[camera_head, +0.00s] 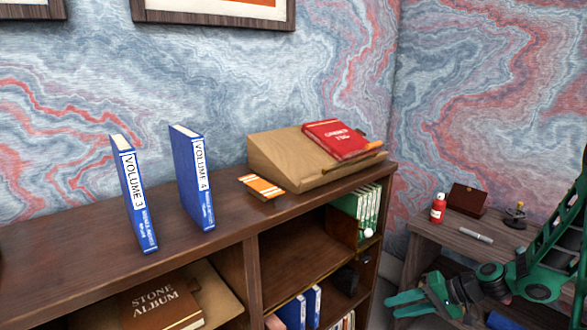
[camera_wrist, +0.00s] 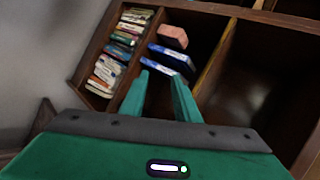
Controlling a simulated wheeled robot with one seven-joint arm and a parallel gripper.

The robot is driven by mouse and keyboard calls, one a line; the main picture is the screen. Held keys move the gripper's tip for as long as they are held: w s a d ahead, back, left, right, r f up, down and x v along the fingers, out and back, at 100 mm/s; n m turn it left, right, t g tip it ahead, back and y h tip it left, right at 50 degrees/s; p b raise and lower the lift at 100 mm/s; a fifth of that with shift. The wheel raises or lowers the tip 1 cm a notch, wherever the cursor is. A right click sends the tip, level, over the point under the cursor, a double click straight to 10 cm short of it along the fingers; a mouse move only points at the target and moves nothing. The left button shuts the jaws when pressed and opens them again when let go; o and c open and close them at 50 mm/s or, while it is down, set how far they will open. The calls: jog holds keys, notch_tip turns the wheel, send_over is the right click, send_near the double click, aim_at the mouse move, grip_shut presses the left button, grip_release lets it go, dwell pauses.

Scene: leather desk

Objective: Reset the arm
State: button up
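My green arm comes in from the right in the head view. My gripper (camera_head: 392,305) hangs low at the right, beside the right end of the bookcase (camera_head: 235,240) and in front of the side desk. Its fingers stand apart with nothing between them. In the wrist view my gripper (camera_wrist: 160,75) points at the shelf compartments, and a blue book (camera_wrist: 172,58) shows beyond the fingertips, apart from them.
Two upright blue volumes (camera_head: 134,195) (camera_head: 192,178), an orange card (camera_head: 261,187) and a wooden slope (camera_head: 290,160) with a red book (camera_head: 337,140) stand on the bookcase top. The side desk (camera_head: 440,232) holds a red bottle (camera_head: 438,209), a brown box (camera_head: 468,200) and a pen (camera_head: 475,234).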

jog(key=s+d+r+m+g+h, duration=0.1)
jog(key=s+d+r+h, duration=0.2)
jog(key=s+r, duration=0.4)
jog(key=s+d+r+g+h, duration=0.1)
jog(key=s+d+r+h, duration=0.2)
jog(key=s+r, duration=0.4)
jog(key=s+d+r+m+g+h, duration=0.1)
jog(key=s+d+r, duration=0.4)
jog(key=s, duration=1.2)
jog(key=shift+s+r+m+g+h, duration=0.15)
jog(key=shift+r+m+g+h, duration=0.15)
jog(key=shift+r+g+h, duration=0.55)
jog(key=shift+r+t+h, duration=0.1)
jog(key=shift+t+h, duration=0.15)
jog(key=shift+t, duration=0.1)
jog(key=shift+w+f, duration=0.25)
jog(key=shift+w, duration=0.4)
